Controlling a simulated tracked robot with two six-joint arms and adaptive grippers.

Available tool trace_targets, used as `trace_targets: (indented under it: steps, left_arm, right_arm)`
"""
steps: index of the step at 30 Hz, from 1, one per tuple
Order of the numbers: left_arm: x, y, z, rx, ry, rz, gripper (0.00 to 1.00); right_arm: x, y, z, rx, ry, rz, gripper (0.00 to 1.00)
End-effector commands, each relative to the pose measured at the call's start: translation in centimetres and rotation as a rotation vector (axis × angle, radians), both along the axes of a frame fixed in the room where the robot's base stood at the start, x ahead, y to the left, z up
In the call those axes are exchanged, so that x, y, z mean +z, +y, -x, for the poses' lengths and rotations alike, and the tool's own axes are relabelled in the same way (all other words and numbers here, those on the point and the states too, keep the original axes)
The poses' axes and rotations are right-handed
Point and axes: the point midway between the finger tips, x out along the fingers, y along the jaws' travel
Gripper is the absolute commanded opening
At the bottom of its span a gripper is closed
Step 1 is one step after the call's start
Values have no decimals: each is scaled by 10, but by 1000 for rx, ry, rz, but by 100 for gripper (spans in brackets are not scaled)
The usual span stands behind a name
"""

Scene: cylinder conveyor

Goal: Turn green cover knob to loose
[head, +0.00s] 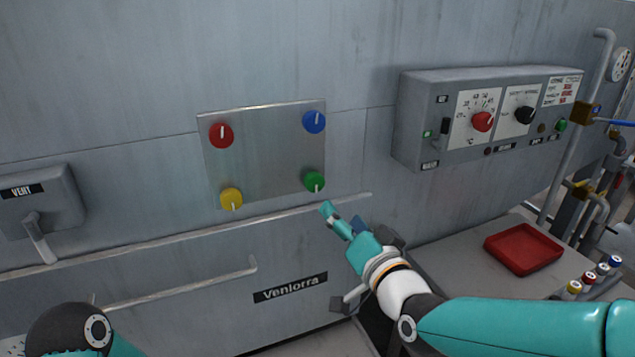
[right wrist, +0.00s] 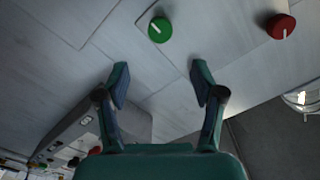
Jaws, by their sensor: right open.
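The green knob (head: 314,182) is at the lower right corner of a metal cover plate (head: 262,155) on the grey wall. Its white mark points roughly down in the head view. The green knob (right wrist: 160,30) also shows in the right wrist view, beyond the fingertips and roughly centred between them, with its mark slanting. My right gripper (head: 342,219) is open and empty, below and right of the green knob and apart from it. In the right wrist view, its two fingers (right wrist: 159,76) are spread wide. My left gripper is out of view; only part of that arm shows.
Red (head: 221,135), blue (head: 314,122) and yellow (head: 231,198) knobs sit at the other plate corners. A control box (head: 408,128) juts from the wall at right. A rail (head: 150,247) runs below the plate. A red tray (head: 523,248) sits on the right surface.

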Motion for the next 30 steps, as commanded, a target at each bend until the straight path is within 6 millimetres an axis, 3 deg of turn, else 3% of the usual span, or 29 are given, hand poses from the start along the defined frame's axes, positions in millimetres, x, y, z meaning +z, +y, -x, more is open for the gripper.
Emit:
trace_targets:
  steps: [9, 15, 21, 30]
  left_arm:
    - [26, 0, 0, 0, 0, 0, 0]
    - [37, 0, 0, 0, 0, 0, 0]
    - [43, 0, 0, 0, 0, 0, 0]
    - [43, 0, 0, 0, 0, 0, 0]
  right_arm:
    - [2, 28, -66, 1, 4, 2, 68]
    - [1, 42, -99, 1, 2, 2, 68]
    - [0, 49, -117, 1, 3, 1, 68]
    - [-1, 51, -121, 2, 2, 1, 68]
